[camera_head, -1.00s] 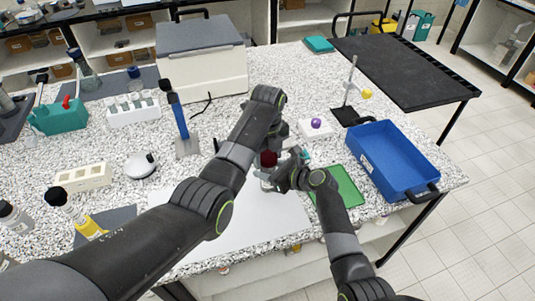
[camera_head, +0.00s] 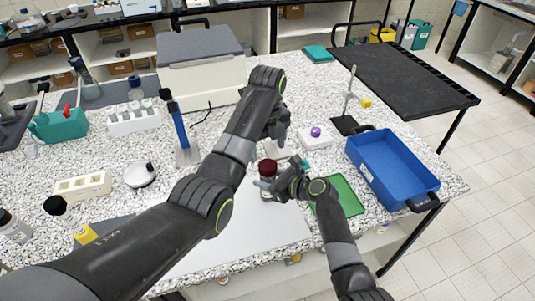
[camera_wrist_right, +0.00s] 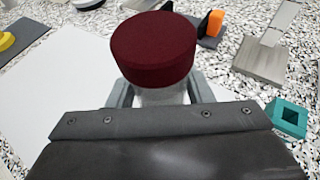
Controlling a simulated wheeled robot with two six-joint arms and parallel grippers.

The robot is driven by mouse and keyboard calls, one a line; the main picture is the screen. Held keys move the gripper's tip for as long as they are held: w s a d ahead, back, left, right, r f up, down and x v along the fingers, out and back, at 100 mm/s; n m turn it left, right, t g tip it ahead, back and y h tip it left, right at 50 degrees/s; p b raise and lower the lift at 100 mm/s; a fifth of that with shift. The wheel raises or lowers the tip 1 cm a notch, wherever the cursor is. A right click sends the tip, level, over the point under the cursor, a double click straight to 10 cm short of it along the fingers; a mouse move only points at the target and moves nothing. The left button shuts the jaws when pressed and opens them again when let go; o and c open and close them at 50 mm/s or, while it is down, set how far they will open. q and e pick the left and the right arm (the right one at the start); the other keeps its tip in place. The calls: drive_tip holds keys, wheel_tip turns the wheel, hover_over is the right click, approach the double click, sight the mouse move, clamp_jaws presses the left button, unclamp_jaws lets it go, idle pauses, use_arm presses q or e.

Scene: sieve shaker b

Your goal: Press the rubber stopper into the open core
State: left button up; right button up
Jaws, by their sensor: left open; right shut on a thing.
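The dark red round stopper (camera_head: 268,167) sits on top of a pale, narrower piece, which also shows in the right wrist view (camera_wrist_right: 160,96). In that view the stopper (camera_wrist_right: 154,48) looks upright, and its wide top hides how far it goes into the piece below. I cannot tell whether this pale piece is the core. My right gripper (camera_head: 271,185) is shut on the pale piece, with one finger on each side of it. My left gripper (camera_head: 278,130) is open above and behind the stopper, apart from it and partly hidden by its own arm.
A white sheet (camera_head: 245,235) lies in front on the speckled bench. A green mat (camera_head: 345,197) and a blue tray (camera_head: 410,190) are to the right. A white block with a purple ball (camera_head: 316,132) and a stand (camera_head: 348,100) are behind. A large lidded box (camera_head: 200,80) stands at the back.

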use_arm(q)
drive_tip(key=shift+r, duration=0.1)
use_arm(e)
drive_tip(key=o, duration=1.5)
drive_tip(key=shift+c, duration=0.2)
use_arm(q)
drive_tip(key=shift+f+b, duration=0.75)
drive_tip(key=shift+f, duration=0.05)
use_arm(e)
drive_tip(key=v, duration=1.7)
drive_tip(key=shift+s+d, duration=0.15)
drive_tip(key=shift+s, duration=0.05)
